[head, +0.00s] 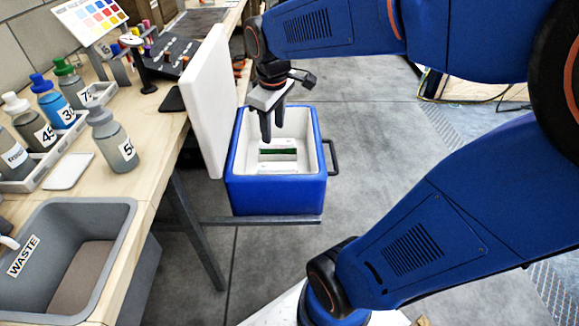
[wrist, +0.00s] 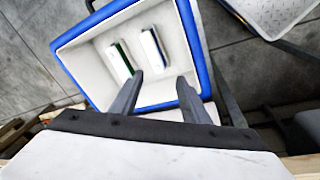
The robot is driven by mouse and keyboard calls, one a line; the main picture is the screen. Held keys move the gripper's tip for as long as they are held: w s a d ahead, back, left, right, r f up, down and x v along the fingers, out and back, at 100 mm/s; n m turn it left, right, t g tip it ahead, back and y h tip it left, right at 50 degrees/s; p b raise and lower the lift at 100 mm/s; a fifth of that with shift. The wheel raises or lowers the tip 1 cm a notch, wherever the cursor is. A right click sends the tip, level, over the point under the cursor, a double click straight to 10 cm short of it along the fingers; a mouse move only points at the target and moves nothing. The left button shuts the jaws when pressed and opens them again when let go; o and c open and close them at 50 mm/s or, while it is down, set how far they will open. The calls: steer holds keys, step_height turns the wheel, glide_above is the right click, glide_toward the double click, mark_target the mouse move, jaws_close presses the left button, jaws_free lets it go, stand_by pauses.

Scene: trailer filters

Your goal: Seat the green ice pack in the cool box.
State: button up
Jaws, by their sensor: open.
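The cool box (head: 277,193) is blue with a white inside and stands open on a low metal shelf beside the workbench. The green ice pack (head: 278,151) shows as a dark green strip low inside the box. In the wrist view the green (wrist: 125,52) lies along one of two narrow white-rimmed places on the box floor; how deep it sits is hard to tell. My gripper (head: 272,132) is open over the box, pointing down, with nothing between its fingers. In the wrist view the fingertips (wrist: 160,79) are apart from the pack.
A white lid-like slab (head: 206,100) stands upright on the box's left. A second narrow white-rimmed place (wrist: 153,48) with a dark strip lies beside the green one. The bench holds several numbered bottles (head: 112,145) and a grey waste bin (head: 110,230). The floor right of the box is clear.

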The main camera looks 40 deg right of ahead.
steer(key=s+a+m+t+y, duration=0.1)
steer(key=s+a+m, duration=0.4)
steer(key=s, duration=0.9)
steer(key=shift+s+f+t, duration=0.25)
steer(key=shift+f+t, duration=0.15)
steer(key=shift+t, duration=0.4)
